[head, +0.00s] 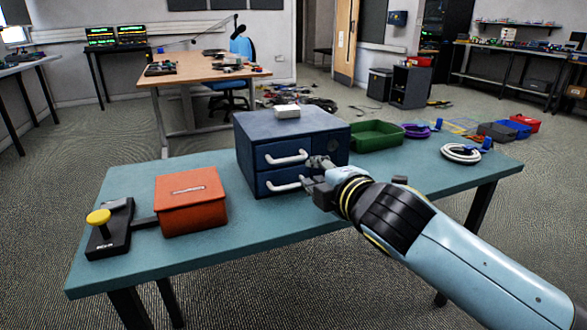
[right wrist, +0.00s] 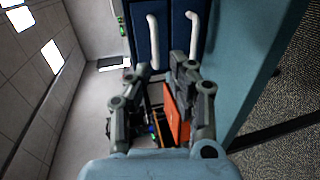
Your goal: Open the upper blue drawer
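The dark blue cabinet (head: 290,140) stands on the table with two drawers. The upper drawer (head: 268,153) is closed and has a white bar handle (head: 287,159). The lower drawer, also closed, has a similar handle (head: 285,187). My right gripper (head: 318,174) is in front of the cabinet, by the right ends of the handles. In the right wrist view its fingers (right wrist: 155,75) are apart with nothing gripped. That view is turned sideways: the upper handle (right wrist: 153,42) lines up with the gap between the fingertips, the lower handle (right wrist: 192,36) beside it. Contact cannot be told. My left gripper is not in view.
A red box (head: 190,203) and a black device with a yellow knob (head: 98,217) sit left on the teal table (head: 130,265). A white item (head: 287,111) lies on the cabinet. A green tray (head: 377,136) and a white cable coil (head: 460,153) are to the right.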

